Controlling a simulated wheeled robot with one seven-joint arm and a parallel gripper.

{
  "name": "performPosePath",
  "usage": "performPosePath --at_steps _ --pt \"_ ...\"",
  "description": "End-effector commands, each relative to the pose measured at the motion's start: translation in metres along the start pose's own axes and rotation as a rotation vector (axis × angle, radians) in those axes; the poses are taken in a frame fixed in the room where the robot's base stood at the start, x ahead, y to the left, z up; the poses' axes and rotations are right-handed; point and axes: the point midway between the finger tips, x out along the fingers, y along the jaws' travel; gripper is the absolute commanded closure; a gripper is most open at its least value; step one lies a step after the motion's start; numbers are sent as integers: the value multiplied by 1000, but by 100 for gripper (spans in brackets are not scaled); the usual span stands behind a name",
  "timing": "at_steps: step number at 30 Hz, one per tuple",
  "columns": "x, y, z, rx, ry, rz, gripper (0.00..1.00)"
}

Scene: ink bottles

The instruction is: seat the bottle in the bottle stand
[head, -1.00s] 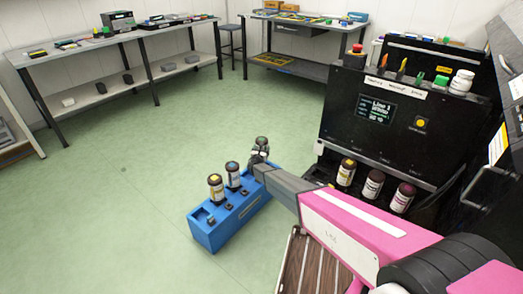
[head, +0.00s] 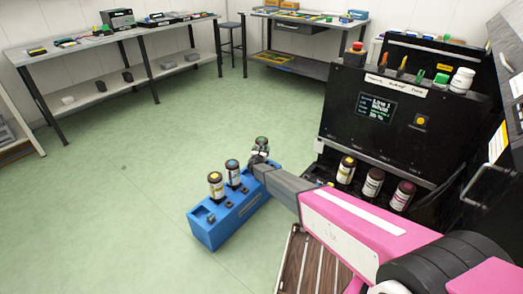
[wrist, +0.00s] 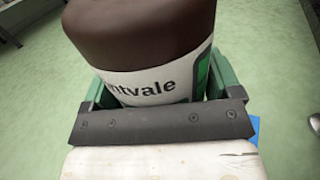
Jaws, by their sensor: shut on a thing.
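My gripper (head: 261,150) is at the far right end of the blue bottle stand (head: 222,229). In the wrist view, my green fingers are closed around a brown-topped bottle (wrist: 145,38) with a white and green label ending in "ntvale". In the head view this bottle is small and mostly hidden by my gripper. Its base is out of sight, so I cannot tell whether it touches the stand. Two dark bottles stand upright in the stand, one yellow-topped (head: 215,187) and one blue-topped (head: 233,173).
A black machine (head: 375,130) stands at the right, with several bottles in its lower bay, including a yellow-topped one (head: 346,170). A wooden slatted surface (head: 300,262) lies below my arm. Workbenches (head: 110,50) line the back. The green floor on the left is clear.

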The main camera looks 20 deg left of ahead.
Motion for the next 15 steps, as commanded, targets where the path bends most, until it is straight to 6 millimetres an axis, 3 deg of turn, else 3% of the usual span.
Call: performPosePath --at_steps 15 --pt "0 0 -7 0 -1 0 55"
